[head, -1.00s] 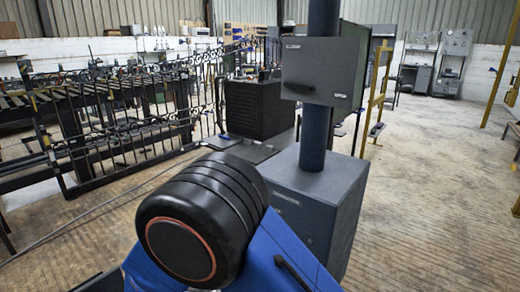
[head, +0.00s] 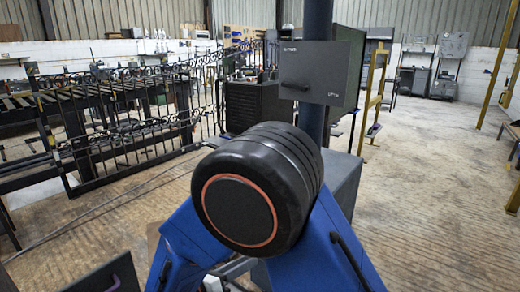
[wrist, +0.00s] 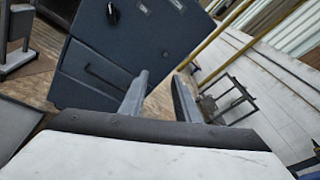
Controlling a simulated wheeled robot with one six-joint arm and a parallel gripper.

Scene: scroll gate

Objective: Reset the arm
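My gripper (wrist: 158,92) shows in the wrist view as two grey fingers with a clear gap between them. It is open and nothing is between the fingers. My arm (head: 258,188) fills the lower middle of the head view, with a large black joint and blue links folded on both sides of it. The gripper itself cannot be made out in the head view.
A grey box (head: 322,72) on a dark blue post stands just behind my arm, above a floor cabinet (head: 343,178) partly hidden by it. A blue-grey cabinet (wrist: 125,50) lies beyond the fingers. An iron gate (head: 130,130) is left; open floor (head: 430,190) is right.

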